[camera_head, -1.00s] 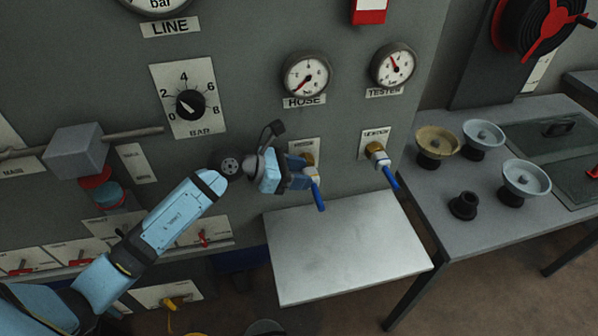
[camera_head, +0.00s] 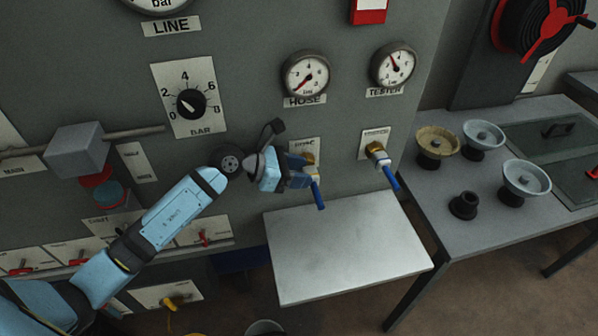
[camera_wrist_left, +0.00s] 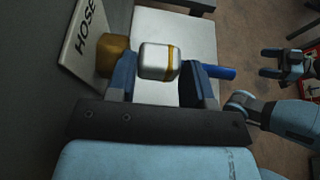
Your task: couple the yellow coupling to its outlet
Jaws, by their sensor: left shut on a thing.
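My left gripper (camera_head: 303,173) is at the panel, in front of the left outlet marked HOSE. In the left wrist view its blue fingers (camera_wrist_left: 160,78) are shut on a silver coupling with a yellow band (camera_wrist_left: 158,60). A blue tail (camera_wrist_left: 221,72) sticks out past the right finger; it hangs down in the head view (camera_head: 318,196). The brass outlet (camera_wrist_left: 113,57) is right beside the coupling, partly behind the left finger. I cannot tell whether the two are locked together. My right gripper (camera_wrist_left: 269,63) shows in the left wrist view, apart and empty, its fingers parted.
The outlet marked TESTER (camera_head: 377,151), with a blue-tailed fitting (camera_head: 389,178), is to the right. A pale shelf (camera_head: 345,250) below is bare. A side table (camera_head: 430,215) holds several bowl-shaped parts and a black fitting (camera_head: 463,205). A grey block (camera_head: 76,150) juts out at left.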

